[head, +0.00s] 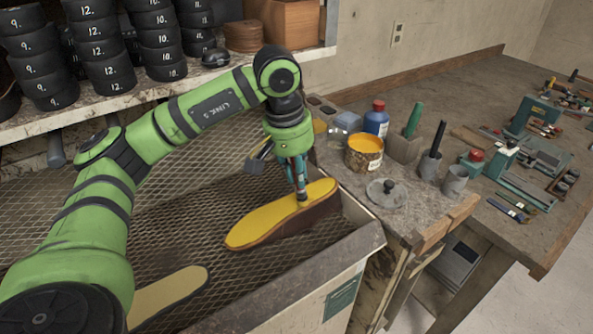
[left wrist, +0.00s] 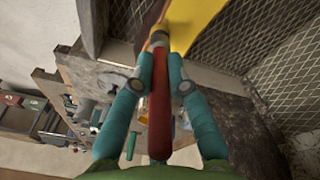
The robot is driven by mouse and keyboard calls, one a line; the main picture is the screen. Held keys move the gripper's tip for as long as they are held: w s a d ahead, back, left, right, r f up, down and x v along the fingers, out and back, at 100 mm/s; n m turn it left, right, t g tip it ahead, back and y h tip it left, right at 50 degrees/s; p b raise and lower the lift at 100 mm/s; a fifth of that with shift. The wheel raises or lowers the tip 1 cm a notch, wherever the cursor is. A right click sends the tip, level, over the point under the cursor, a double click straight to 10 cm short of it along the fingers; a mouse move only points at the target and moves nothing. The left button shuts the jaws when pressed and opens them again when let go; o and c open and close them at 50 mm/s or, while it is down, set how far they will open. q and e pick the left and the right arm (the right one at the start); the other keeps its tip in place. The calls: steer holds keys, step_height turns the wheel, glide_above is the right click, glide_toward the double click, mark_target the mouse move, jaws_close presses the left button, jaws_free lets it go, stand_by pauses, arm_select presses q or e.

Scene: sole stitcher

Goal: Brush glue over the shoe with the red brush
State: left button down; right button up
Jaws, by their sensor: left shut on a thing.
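My left gripper (head: 298,172) is over the right end of a shoe sole (head: 268,222) with a yellow top face and dark sides, lying on the mesh tray. The gripper's teal fingers are shut on the red brush (left wrist: 160,105), whose red handle runs between them in the left wrist view. The brush points down, and its tip appears to touch the sole's yellow face. That yellow surface also shows in the left wrist view (left wrist: 192,30). An open tin of yellow-orange glue (head: 364,150) stands on the bench to the right. My right gripper is not in view.
Beside the tin are a lid (head: 386,192), a blue bottle with a red cap (head: 376,119), a green handle (head: 413,120) and a black handle (head: 437,142) upright in holders. A second sole (head: 168,294) lies lower left in the mesh tray (head: 200,225). The tray's front wall is raised.

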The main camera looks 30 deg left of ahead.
arm_select(q)
steer(key=shift+f, duration=0.15)
stand_by(0.4)
steer(key=shift+w+b, duration=0.1)
steer(key=shift+b, duration=0.2)
steer(key=shift+w+a, duration=0.1)
steer(key=shift+w, duration=0.1)
steer(key=shift+s+d, duration=0.25)
steer(key=shift+d, duration=0.3)
steer(key=shift+w+a, duration=0.2)
steer(key=shift+w+r, duration=0.25)
steer(key=shift+w, duration=0.6)
